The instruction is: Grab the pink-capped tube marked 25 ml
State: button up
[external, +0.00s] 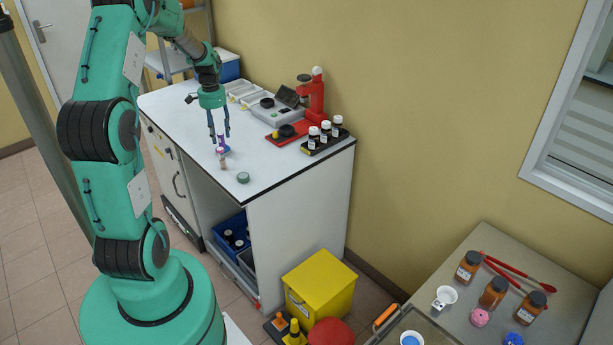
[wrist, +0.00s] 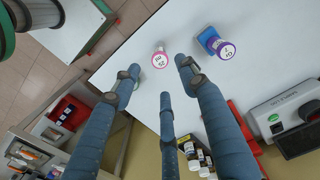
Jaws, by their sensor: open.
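The pink-capped tube (wrist: 159,60) stands upright on the white bench, and its cap reads "25 ml" in the wrist view. It also shows in the external view (external: 221,162), near the bench's front edge. A purple-capped tube (wrist: 226,51) stands beside it to the right in a blue holder (wrist: 207,39); its cap's writing is hard to read. My gripper (wrist: 160,76) has three blue-grey fingers, spread open and empty. In the external view my gripper (external: 219,137) hangs pointing down above the bench, above and close to the tubes. The pink cap appears just beyond the fingertips, touching none.
A green round item (external: 243,177) lies near the bench's front corner. A black rack of white-capped bottles (external: 325,138), a red stand (external: 316,95) and a grey balance (external: 280,107) stand towards the wall. The bench top (external: 185,110) left of the tubes is clear.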

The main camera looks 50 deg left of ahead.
aim_at(221, 149)
jog(key=shift+f+b, duration=0.65)
jog(key=shift+f, duration=3.65)
jog(key=shift+f+b, duration=0.65)
jog(key=shift+f, duration=1.95)
grip_shut()
